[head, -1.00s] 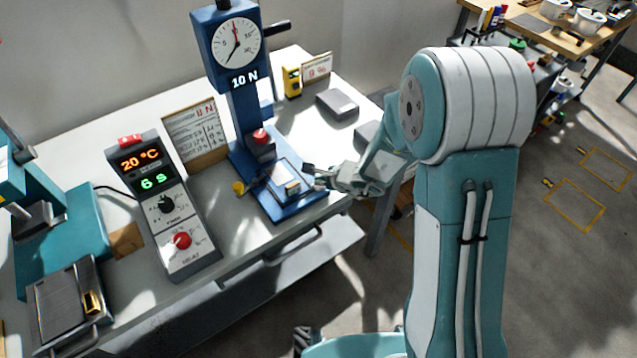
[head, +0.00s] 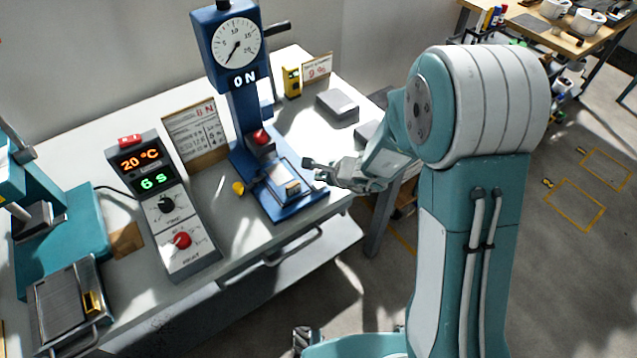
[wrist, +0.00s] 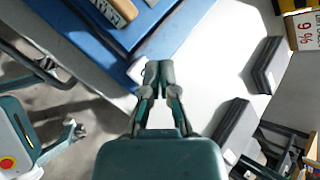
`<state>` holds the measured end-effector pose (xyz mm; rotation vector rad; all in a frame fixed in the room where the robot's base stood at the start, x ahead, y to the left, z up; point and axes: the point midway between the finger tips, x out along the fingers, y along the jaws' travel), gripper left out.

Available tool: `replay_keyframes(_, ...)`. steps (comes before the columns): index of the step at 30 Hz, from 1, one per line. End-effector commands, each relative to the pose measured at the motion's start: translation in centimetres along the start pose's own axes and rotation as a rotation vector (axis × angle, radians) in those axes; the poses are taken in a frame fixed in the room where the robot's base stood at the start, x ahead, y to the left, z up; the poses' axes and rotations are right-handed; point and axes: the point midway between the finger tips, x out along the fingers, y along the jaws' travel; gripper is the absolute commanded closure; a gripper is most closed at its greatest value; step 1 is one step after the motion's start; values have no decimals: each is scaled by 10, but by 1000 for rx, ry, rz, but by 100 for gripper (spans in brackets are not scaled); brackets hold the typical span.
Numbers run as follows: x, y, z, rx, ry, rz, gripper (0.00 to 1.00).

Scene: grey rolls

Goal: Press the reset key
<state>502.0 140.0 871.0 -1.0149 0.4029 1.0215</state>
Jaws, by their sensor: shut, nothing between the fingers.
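The blue force-gauge stand (head: 246,105) stands on the bench with a round dial and a display reading 0 N. On its base plate is a small tan, lettered block (head: 293,188), which also shows at the top of the wrist view (wrist: 118,10); its lettering is too small to read surely, so I cannot tell if it is the reset key. A red knob (head: 260,137) sits on the stand above the base. My gripper (head: 309,165) is shut and empty, just right of the base plate. In the wrist view its closed fingertips (wrist: 159,72) are near the blue base's edge.
A grey control box (head: 168,207) showing 20 °C and 6 s stands left of the stand. A yellow knob (head: 238,188) is beside the base. Grey blocks (head: 337,107) lie behind my gripper. A teal machine (head: 60,240) is at far left.

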Motion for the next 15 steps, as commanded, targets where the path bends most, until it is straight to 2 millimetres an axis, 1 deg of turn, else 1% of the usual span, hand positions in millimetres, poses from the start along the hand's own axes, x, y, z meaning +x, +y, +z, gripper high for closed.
replay_keyframes(8,-1,0,0,0,0,0,100)
replay_keyframes(15,-14,-10,10,-3,-2,-1,100)
